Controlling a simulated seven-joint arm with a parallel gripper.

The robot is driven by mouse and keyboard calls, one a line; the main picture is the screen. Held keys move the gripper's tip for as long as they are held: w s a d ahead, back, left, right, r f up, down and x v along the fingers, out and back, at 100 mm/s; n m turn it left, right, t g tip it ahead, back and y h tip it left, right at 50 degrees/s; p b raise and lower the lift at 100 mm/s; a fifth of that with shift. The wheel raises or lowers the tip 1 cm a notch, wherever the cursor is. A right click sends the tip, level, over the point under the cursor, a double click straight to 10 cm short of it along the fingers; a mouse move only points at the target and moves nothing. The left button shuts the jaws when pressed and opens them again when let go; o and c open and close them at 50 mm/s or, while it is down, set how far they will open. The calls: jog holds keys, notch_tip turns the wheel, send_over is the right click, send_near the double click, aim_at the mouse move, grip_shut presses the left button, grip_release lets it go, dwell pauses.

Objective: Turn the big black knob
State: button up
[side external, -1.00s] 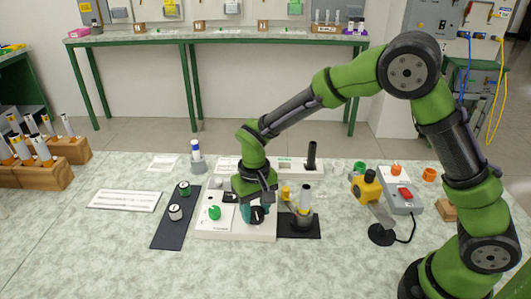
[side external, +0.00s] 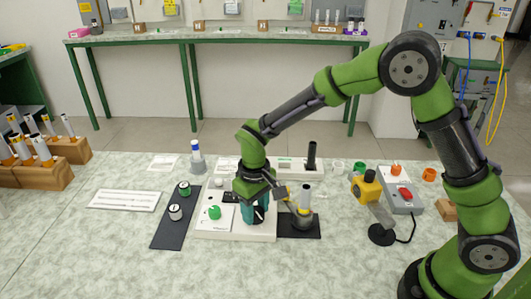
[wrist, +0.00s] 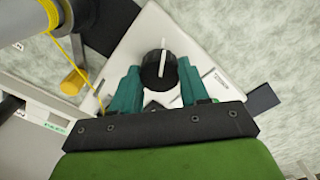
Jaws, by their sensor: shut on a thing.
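The big black knob (wrist: 159,70) has a white pointer line and stands on a white panel (side external: 238,229). In the wrist view it sits between the teal fingers of my gripper (wrist: 158,84), with a finger on each side. The gripper is shut on the knob. In the side view my gripper (side external: 254,212) points down over the right part of the panel, and the knob (side external: 259,214) is partly hidden by the fingers. A smaller green knob (side external: 214,212) is on the same panel, to the left.
A black strip (side external: 165,231) with a green and a white knob lies left of the panel. A dark plate (side external: 308,229) with a metal holder and a rod stands close on the right. A yellow device (side external: 367,190) and a grey switch box (side external: 399,198) stand farther right.

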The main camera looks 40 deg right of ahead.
aim_at(259, 213)
jog(key=o, duration=1.1)
jog(key=shift+c, duration=0.2)
notch_tip(259, 213, up, 17)
jog(key=shift+w, duration=0.1)
jog(key=s+d+r+m+t+y, duration=0.1)
jog(key=s+d+m+t, duration=0.1)
jog(key=s+d, duration=0.3)
jog(key=s+d+r+m+t+y, duration=0.1)
jog(key=s+d+t, duration=0.4)
jog(key=s, duration=0.8)
jog(key=shift+d+r+m, duration=0.35)
jog(key=shift+r+m, duration=0.35)
jog(key=shift+m, duration=0.4)
